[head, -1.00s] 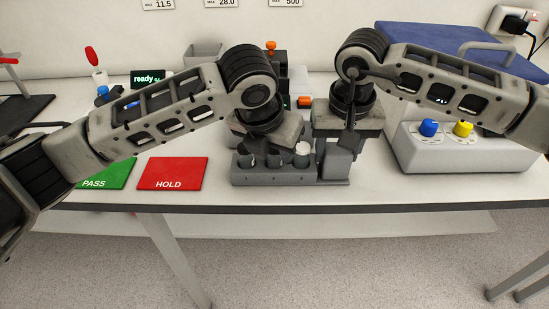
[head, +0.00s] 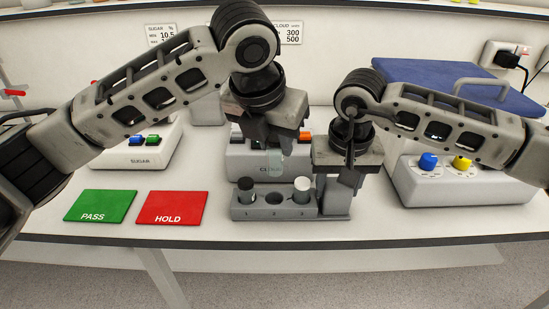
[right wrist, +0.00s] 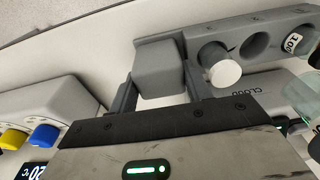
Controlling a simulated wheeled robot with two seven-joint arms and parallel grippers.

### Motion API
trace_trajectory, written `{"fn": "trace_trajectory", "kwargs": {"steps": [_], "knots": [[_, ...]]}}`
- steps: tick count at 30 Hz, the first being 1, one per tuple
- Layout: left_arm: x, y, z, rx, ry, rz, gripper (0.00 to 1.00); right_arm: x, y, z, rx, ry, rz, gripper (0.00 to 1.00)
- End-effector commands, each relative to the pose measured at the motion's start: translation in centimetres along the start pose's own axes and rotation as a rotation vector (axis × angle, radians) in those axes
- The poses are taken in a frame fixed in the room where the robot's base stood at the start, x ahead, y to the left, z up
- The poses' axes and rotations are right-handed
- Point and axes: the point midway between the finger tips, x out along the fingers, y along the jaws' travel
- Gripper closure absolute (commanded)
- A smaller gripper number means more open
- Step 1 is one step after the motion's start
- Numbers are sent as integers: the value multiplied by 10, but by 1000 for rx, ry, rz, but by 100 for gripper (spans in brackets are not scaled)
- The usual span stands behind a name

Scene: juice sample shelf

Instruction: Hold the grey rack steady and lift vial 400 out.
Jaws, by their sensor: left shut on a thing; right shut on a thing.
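The grey rack (head: 275,214) stands near the table's front edge; it also shows in the right wrist view (right wrist: 262,28). A black-capped vial (head: 246,189) sits in its left hole and a white-capped vial (head: 302,186) in its right hole. The middle hole (head: 275,200) is empty. My left gripper (head: 273,138) is shut on a clear vial (head: 277,160) and holds it upright above the middle hole. I cannot read its number. My right gripper (head: 337,182) is shut on the block at the rack's right end, which shows between its fingers in the right wrist view (right wrist: 160,66).
A grey CLOUD device (head: 240,165) stands behind the rack, and a SUGAR device (head: 140,155) at the back left. Green PASS (head: 98,206) and red HOLD (head: 170,207) mats lie to the left. A box with blue and yellow knobs (head: 460,188) stands at the right.

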Motion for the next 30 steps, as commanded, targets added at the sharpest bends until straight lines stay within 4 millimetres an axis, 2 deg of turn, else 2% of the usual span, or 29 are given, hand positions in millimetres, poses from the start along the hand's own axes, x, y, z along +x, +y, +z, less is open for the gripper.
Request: {"fn": "trace_trajectory", "kwargs": {"steps": [9,10,12,23,26,30], "knots": [[-5,0,2,1,0,0,96,-1,0,-1,0,2,-2,83],[-5,0,2,1,0,0,96,-1,0,-1,0,2,-2,43],[-5,0,2,1,0,0,96,-1,0,0,0,2,-2,26],[-4,0,2,0,0,0,96,-6,0,0,0,2,-2,26],[-4,0,2,0,0,0,96,-19,0,-1,-1,4,-1,26],[-4,0,2,0,0,0,96,-48,0,-1,0,6,-2,26]]}}
